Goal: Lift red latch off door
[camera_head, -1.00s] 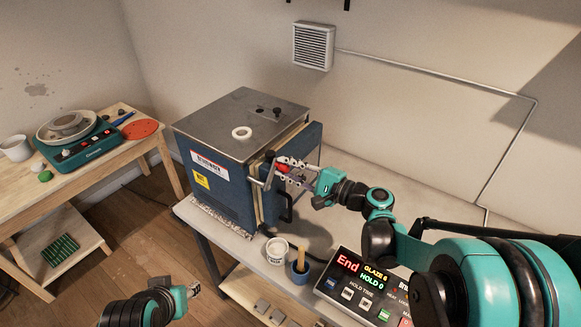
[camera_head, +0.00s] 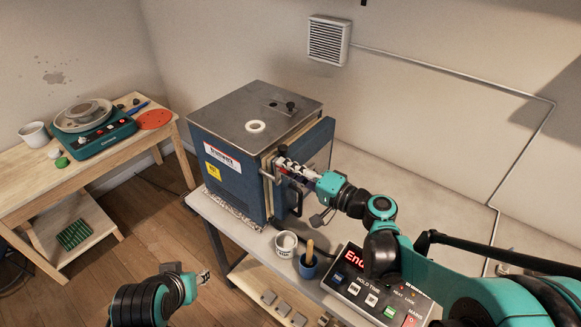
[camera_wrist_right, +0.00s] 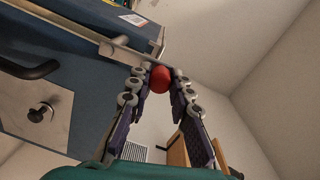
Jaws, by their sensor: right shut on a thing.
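The blue kiln (camera_head: 240,165) stands on the bench with its door (camera_head: 318,150) on the right side. The red latch knob (camera_wrist_right: 160,79) is between the fingertips of my right gripper (camera_wrist_right: 158,80) in the wrist view, with a metal latch bar (camera_wrist_right: 105,45) running beside it along the door edge. The right gripper also shows at the door's front edge in the head view (camera_head: 284,168), where the knob is mostly hidden by the fingers. It is shut on the knob. My left gripper (camera_head: 203,277) hangs low at the front, away from the kiln; its fingers are too small to judge.
Below the door, a white cup (camera_head: 286,243) and a blue pot with a wooden handle (camera_head: 307,265) stand near the bench edge. The controller box (camera_head: 365,290) is to their right. A wooden table (camera_head: 95,165) with a pottery wheel is at left.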

